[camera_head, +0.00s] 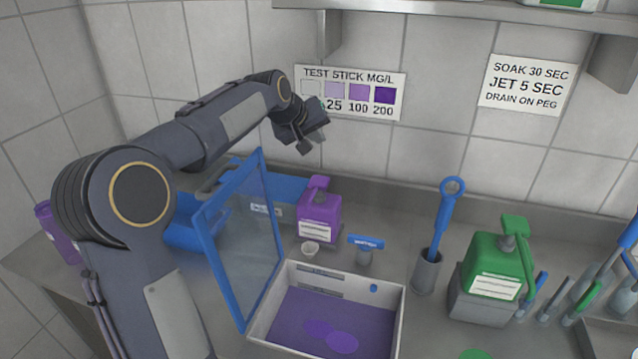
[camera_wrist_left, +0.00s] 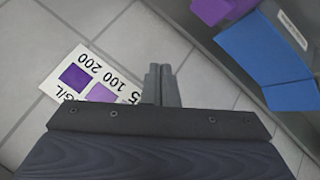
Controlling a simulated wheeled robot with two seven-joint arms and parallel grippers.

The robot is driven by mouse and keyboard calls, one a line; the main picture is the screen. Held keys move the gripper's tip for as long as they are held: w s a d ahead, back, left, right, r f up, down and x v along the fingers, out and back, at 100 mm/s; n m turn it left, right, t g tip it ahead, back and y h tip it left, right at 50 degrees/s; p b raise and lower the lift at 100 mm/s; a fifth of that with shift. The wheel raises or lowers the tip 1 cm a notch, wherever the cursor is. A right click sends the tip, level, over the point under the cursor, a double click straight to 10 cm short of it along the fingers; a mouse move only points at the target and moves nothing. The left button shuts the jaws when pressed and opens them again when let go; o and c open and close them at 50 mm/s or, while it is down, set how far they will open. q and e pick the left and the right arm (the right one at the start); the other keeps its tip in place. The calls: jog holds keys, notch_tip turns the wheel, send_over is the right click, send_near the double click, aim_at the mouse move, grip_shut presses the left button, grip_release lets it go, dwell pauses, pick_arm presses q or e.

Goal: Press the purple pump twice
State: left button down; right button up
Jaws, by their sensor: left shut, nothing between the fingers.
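The purple pump bottle (camera_head: 319,216) stands upright on the counter against the back wall, with its purple pump head (camera_head: 318,184) on top. My left gripper (camera_head: 314,146) is in the air above the bottle, near the wall sign, apart from the pump head. Its fingers are together and hold nothing. In the left wrist view the shut fingers (camera_wrist_left: 160,86) point past the sign toward the tiled wall. A purple part, likely the pump head (camera_wrist_left: 212,10), shows at the top of that view. My right gripper is not in view.
A blue-framed clear lid (camera_head: 240,240) stands open left of a white tub (camera_head: 400,310) with purple liquid. A green pump bottle (camera_head: 492,262) stands at the right. The test stick sign (camera_head: 350,92) is behind my gripper.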

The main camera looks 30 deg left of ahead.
pick_arm(q)
jog(key=shift+f, duration=0.15)
jog(key=b, duration=0.7)
send_over(320, 180)
jog(key=s, duration=0.1)
notch_tip(320, 180, down, 8)
jog(key=shift+s+a+r, duration=0.1)
jog(key=shift+f, duration=0.4)
jog(key=shift+b, duration=0.3)
dwell(0.8)
jog(key=shift+f, duration=0.4)
jog(key=shift+s+f+b, duration=0.1)
jog(key=shift+f+b, duration=0.85)
jog(key=shift+f, duration=0.15)
dwell(0.7)
dwell(0.4)
jog(key=shift+r+p, duration=1.2)
jog(key=shift+r, duration=0.25)
